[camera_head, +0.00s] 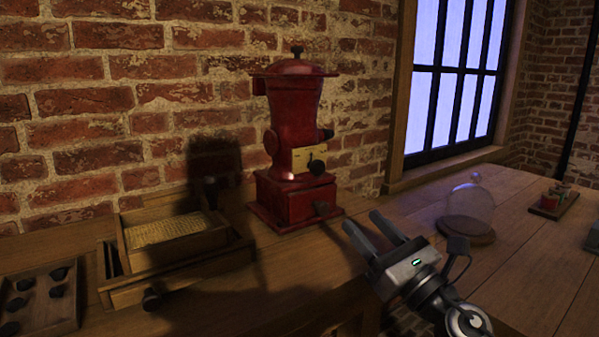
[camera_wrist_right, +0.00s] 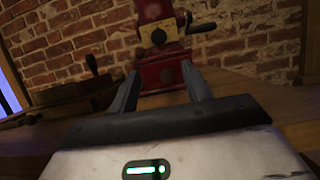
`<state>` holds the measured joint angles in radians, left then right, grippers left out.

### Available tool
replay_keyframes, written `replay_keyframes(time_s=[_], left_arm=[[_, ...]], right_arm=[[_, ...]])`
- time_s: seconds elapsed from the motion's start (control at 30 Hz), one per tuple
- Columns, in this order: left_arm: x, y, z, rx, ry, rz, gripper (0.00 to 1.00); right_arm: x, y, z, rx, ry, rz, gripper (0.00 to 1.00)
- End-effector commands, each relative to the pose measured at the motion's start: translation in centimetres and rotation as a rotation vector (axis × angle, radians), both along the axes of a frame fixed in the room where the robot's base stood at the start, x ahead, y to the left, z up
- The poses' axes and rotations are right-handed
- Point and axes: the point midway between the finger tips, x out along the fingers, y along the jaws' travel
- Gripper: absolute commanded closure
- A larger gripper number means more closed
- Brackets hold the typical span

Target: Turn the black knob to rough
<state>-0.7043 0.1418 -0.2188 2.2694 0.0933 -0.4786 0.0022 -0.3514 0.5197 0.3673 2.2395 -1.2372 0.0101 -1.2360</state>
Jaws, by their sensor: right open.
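A red grinder (camera_head: 293,110) stands on the wooden bench against the brick wall. Its front carries a pale plate (camera_head: 307,158) with a black knob (camera_head: 317,167) at the plate's lower right; the lettering is too small to read. The grinder also shows in the right wrist view (camera_wrist_right: 165,70), with the black knob (camera_wrist_right: 159,36) ahead of the fingers. My right gripper (camera_head: 369,228) is open and empty, in front of and to the right of the grinder's base, apart from it. Its fingers (camera_wrist_right: 160,85) also show in the wrist view. My left gripper is not in view.
A wooden drawer box (camera_head: 175,235) with grainy contents stands left of the grinder. A tray of black knobs (camera_head: 40,295) is at the far left. A glass dome (camera_head: 471,210) and a small tray (camera_head: 549,212) stand to the right.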

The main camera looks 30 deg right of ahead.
Motion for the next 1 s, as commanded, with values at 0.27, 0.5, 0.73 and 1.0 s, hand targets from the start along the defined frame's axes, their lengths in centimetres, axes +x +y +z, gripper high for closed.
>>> replay_keyframes(time_s=[0.27, 0.5, 0.73, 1.0], left_arm=[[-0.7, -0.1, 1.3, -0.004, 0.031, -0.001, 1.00], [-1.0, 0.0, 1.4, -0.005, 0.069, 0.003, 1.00], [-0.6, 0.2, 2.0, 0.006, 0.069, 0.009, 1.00], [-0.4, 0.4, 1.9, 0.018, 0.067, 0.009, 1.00]], right_arm=[[3.6, 0.2, 2.3, -0.019, -0.008, -0.006, 0.52], [8.5, 0.5, 4.2, -0.016, -0.006, -0.007, 0.52], [12.4, 0.9, 5.6, -0.014, -0.005, -0.007, 0.52], [14.5, 1.1, 6.1, -0.014, -0.003, -0.007, 0.52]])
